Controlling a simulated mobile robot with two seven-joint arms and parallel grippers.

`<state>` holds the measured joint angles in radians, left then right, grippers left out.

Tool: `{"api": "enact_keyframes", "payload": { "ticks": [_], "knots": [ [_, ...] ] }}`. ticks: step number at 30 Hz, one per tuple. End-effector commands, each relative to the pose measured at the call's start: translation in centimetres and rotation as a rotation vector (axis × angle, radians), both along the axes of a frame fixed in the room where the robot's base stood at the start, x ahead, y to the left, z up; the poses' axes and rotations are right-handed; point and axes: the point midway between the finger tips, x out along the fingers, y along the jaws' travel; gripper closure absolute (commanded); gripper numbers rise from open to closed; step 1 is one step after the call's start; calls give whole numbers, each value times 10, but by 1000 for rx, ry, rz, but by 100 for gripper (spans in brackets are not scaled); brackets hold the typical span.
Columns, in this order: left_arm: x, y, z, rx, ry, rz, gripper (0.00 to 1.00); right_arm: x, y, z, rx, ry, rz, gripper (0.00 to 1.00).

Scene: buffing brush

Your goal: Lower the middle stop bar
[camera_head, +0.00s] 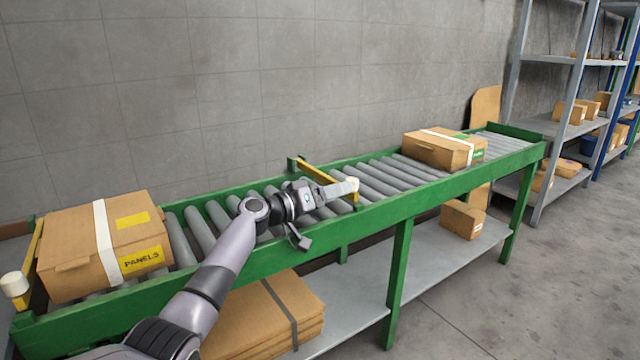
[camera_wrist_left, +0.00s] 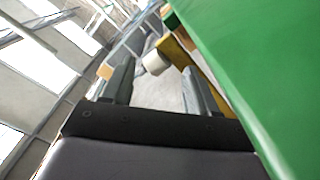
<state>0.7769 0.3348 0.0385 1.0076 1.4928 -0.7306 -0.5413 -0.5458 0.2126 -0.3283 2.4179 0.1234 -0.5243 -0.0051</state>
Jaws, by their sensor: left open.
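The middle stop bar (camera_head: 318,174) is yellow and spans the rollers from a green post at the back rail to the front rail. It appears to stand above the rollers; its exact height is hard to tell. Its pale knob (camera_head: 351,184) is at the front end. My left gripper (camera_head: 323,214) is open and empty at the front rail, beside the knob. In the left wrist view the knob (camera_wrist_left: 155,63) shows ahead between the open fingers (camera_wrist_left: 157,92), with the yellow bar (camera_wrist_left: 180,50) behind it. My right gripper is out of view.
A green roller conveyor (camera_head: 400,212) carries a carton marked PANELS (camera_head: 80,245) at left and another carton (camera_head: 435,150) at right. Another yellow stop bar with a pale knob (camera_head: 14,284) is at the left end. Flat cartons (camera_head: 285,310) lie on the lower shelf. Metal racks stand at right.

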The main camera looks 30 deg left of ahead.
Motion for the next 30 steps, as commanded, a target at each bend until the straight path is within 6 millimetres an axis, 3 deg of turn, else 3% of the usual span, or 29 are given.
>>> {"api": "enact_keyframes", "payload": {
  "ticks": [1,10,30],
  "knots": [
    [-5,4,9,3,-12,4,41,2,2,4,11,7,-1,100],
    [-27,18,17,0,-31,12,41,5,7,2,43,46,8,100],
    [-29,20,19,-1,-37,14,41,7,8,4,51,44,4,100]
  ]
}}
